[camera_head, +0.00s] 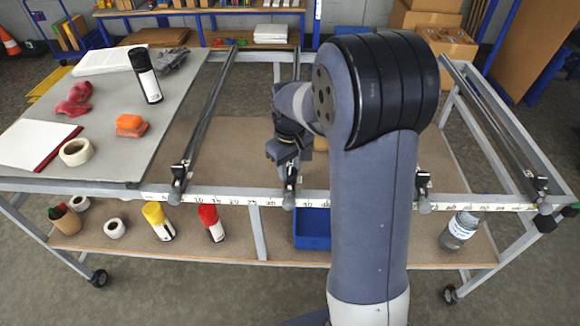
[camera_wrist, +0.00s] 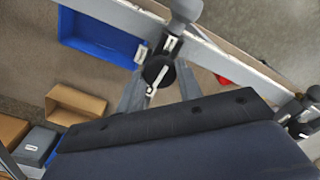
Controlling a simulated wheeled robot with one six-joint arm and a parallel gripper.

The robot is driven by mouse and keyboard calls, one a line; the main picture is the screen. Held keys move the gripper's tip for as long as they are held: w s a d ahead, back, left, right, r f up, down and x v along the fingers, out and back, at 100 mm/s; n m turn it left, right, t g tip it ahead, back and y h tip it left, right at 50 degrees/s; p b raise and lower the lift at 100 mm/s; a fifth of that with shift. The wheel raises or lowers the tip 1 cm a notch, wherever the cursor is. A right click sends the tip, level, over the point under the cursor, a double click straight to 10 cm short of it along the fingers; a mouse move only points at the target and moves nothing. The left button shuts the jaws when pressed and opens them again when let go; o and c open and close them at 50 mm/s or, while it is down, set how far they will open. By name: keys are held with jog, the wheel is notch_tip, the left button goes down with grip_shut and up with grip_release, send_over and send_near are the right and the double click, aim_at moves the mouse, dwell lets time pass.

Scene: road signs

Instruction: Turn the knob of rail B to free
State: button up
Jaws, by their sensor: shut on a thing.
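My gripper (camera_head: 287,163) is at the front end of the second rail from the left, over its dark end fitting (camera_head: 290,183). In the wrist view a round black knob (camera_wrist: 158,71) with a white bar shows on this fitting. Small white labels sit around it, too blurred to read, so I cannot tell the rail's letter or which mark the bar points at. My gripper (camera_wrist: 160,82) is shut on the knob, with a grey finger on either side. My gripper's dark body fills the bottom of the wrist view and hides much of the rail.
Similar end fittings stand on the left rail (camera_head: 178,180), the third rail (camera_head: 423,185) and the right rail (camera_head: 541,190). A scale strip (camera_head: 240,198) runs along the front bar. A blue bin (camera_head: 312,230) is on the lower shelf. A grey board (camera_head: 120,100) at left holds several items.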

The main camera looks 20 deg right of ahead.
aim_at(290, 171)
jog(key=shift+n, duration=0.4)
jog(key=o, duration=1)
jog(key=shift+r, duration=0.1)
notch_tip(290, 171, up, 11)
jog(key=shift+f+b, duration=0.2)
jog(key=shift+b, duration=0.15)
